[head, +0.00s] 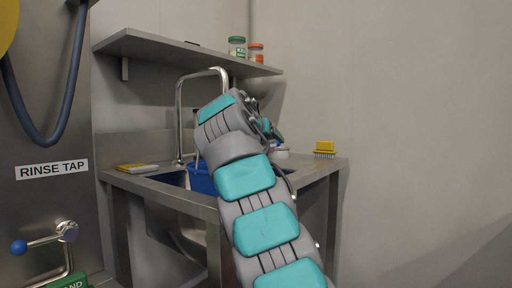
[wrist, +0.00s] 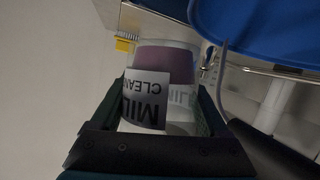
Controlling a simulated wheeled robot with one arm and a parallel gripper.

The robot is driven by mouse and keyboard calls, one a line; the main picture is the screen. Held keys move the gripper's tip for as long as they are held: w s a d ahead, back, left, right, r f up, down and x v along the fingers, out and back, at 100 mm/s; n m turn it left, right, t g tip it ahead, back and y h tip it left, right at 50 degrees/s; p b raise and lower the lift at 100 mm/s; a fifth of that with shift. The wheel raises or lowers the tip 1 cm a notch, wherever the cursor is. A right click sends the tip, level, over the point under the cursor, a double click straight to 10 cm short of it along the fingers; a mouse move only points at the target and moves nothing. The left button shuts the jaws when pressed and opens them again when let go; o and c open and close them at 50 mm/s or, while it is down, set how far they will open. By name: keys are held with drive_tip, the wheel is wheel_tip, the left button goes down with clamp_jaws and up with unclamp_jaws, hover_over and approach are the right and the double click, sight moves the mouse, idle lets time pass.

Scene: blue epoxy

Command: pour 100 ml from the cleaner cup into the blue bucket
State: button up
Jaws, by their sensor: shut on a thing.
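My gripper (wrist: 165,90) is shut on the cleaner cup (wrist: 168,62), a clear cup with purple liquid and a white label reading "MIL… CLEAN…". The label is upside down in the wrist view. The purple liquid lies toward the top of that picture. I cannot tell the cup's exact tilt. The blue bucket (head: 201,180) stands in the sink in the head view, partly hidden behind my arm. It also shows at the upper right of the wrist view (wrist: 265,30), beside the cup and apart from it. My gripper is mostly hidden in the head view.
The sink counter (head: 150,182) carries a yellow sponge or cloth (head: 137,167) at left and a yellow brush (head: 325,148) at right. A tall tap (head: 180,115) rises behind the bucket. A shelf (head: 170,50) with two jars (head: 238,46) hangs above.

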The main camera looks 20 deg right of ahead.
drive_tip(key=shift+s+d+f+m+y+b, duration=0.15)
drive_tip(key=shift+d+f+m+y+b, duration=0.25)
drive_tip(key=shift+f+m+y, duration=0.15)
drive_tip(key=shift+r, duration=0.15)
drive_tip(key=shift+s+d+r+p, duration=0.2)
drive_tip(key=shift+d+r+p, duration=0.2)
drive_tip(key=d+r, duration=0.1)
drive_tip(key=s+d+r+p, duration=0.1)
drive_tip(key=d, duration=0.1)
drive_tip(key=d+r+p, duration=0.1)
drive_tip(key=shift+s+d+r, duration=0.1)
drive_tip(key=shift+s+d, duration=0.25)
drive_tip(key=shift+s, duration=0.05)
